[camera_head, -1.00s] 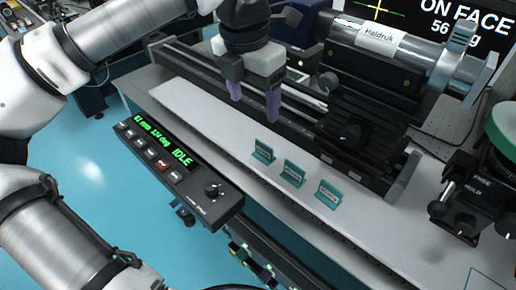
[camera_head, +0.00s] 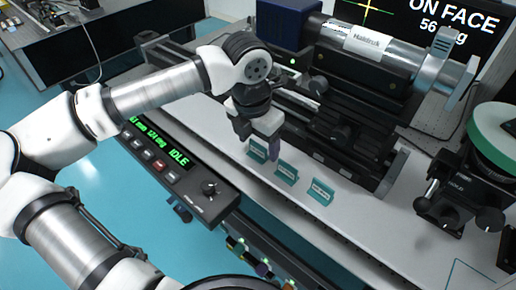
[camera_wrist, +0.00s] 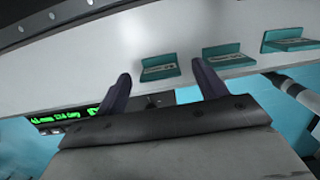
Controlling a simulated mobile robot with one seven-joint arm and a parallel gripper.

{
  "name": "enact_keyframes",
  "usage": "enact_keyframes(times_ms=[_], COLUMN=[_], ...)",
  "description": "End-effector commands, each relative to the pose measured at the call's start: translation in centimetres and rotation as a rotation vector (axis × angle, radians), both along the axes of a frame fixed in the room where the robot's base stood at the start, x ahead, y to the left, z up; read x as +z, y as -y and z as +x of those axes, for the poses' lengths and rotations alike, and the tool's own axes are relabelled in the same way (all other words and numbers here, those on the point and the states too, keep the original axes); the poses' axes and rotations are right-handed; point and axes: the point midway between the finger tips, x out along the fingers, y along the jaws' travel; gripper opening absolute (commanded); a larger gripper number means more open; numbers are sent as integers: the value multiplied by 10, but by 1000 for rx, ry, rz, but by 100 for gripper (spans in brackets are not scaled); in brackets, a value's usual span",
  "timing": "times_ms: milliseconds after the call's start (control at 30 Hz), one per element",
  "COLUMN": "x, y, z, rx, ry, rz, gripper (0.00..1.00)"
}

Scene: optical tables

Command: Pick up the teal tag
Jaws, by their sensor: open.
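Three small teal tags stand in a row on the pale shelf along the bench's front: one at left (camera_head: 258,154), one in the middle (camera_head: 286,174), one at right (camera_head: 321,193). Each bears a pale label too small to read. My gripper (camera_head: 257,147) is open and empty, fingers pointing down, above and partly in front of the left tag. In the wrist view, one teal tag (camera_wrist: 160,69) shows between and just past the two fingertips; two others (camera_wrist: 229,56) (camera_wrist: 290,40) lie to the right of the fingers. I see no contact with any tag.
A control box (camera_head: 178,172) with green text reading IDLE runs along the shelf's front. Behind the tags is a dark rail mechanism with a silver cylinder (camera_head: 370,47). A green-rimmed round device (camera_head: 490,140) stands at right. The shelf's right part is bare.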

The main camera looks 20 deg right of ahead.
Motion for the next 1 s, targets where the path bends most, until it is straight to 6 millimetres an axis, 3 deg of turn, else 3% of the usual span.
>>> enact_keyframes(times_ms=[133, 500, 800, 1000], x=[0, 1, 3, 20], y=[0, 0, 0, 0], z=[0, 0, 1, 1], rx=[0, 0, 0, 1], ry=[0, 1, 2, 4], rz=[0, 0, 0, 0], gripper=[70, 23, 23, 23])
